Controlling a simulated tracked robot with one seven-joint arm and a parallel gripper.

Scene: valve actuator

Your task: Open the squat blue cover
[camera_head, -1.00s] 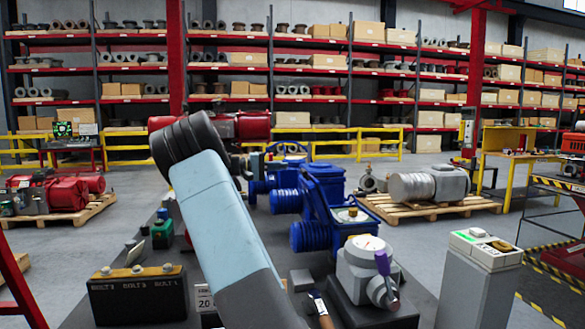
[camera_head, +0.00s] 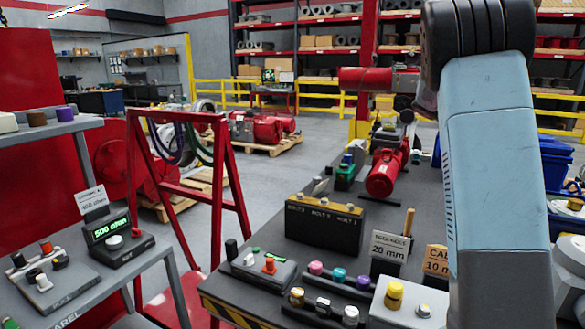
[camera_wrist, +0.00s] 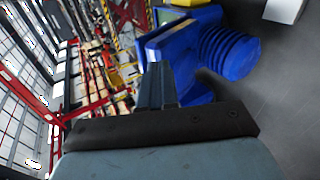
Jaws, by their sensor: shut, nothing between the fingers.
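I cannot tell for sure which part is the squat cover. My gripper (camera_wrist: 157,82) is shut and empty, its fingers together in front of the housing's lower left part. Whether they touch it I cannot tell. My gripper is out of sight in the head view.
A dark workbench holds a black bolt box (camera_head: 325,226), small coloured knobs, signs (camera_head: 389,246) and a red motor (camera_head: 386,172). A grey side table (camera_head: 75,285) with a green display (camera_head: 110,228) stands left. A red frame (camera_head: 180,200) stands between them. Open floor lies behind.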

